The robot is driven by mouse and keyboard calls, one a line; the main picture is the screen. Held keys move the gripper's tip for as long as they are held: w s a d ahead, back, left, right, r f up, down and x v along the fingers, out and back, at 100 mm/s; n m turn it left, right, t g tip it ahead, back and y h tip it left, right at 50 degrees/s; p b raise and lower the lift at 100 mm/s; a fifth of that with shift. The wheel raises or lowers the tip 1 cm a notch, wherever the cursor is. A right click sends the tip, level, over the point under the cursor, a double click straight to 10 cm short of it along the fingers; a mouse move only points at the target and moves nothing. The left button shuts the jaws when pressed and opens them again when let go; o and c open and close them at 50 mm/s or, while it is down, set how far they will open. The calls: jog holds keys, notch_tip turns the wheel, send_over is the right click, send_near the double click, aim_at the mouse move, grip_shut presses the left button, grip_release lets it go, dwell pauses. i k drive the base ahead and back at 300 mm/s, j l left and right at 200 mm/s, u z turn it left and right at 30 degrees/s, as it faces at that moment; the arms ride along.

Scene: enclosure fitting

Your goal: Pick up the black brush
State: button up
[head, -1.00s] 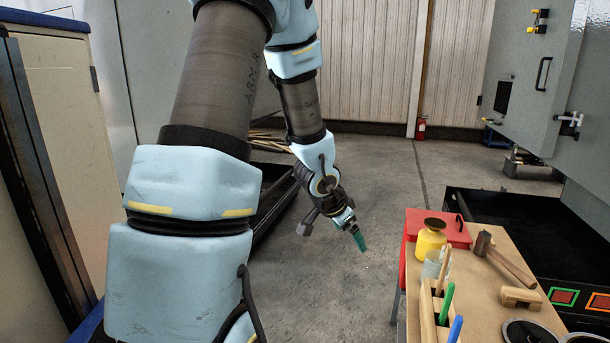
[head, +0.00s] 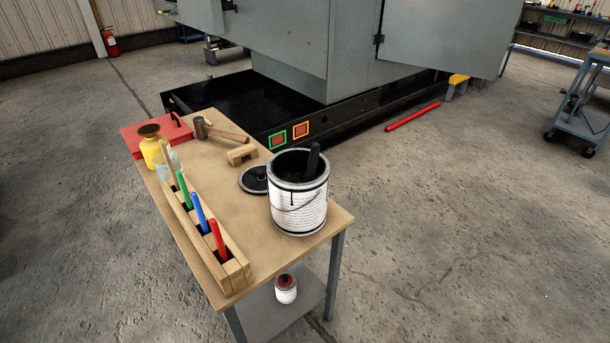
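A black handle (head: 313,160), which looks like the black brush, stands in the open white paint can (head: 298,212) on the workbench.
On the bench (head: 225,215) stand a wooden rack (head: 233,272) with several coloured handles, a yellow bottle (head: 152,152), a red box (head: 172,126), a hammer (head: 222,134), a wooden block (head: 242,154) and a lid (head: 254,179). Open floor (head: 450,220) lies to the right.

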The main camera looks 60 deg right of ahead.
aim_at(315, 151)
jog(key=k+l+z, duration=0.1)
jog(key=l+z, duration=0.5)
jog(key=l+u, duration=0.1)
jog(key=l, duration=0.35)
jog(key=k+l+u, duration=0.15)
jog(key=l, duration=0.3)
jog(key=k+j, duration=0.1)
jog(key=j+u, duration=0.05)
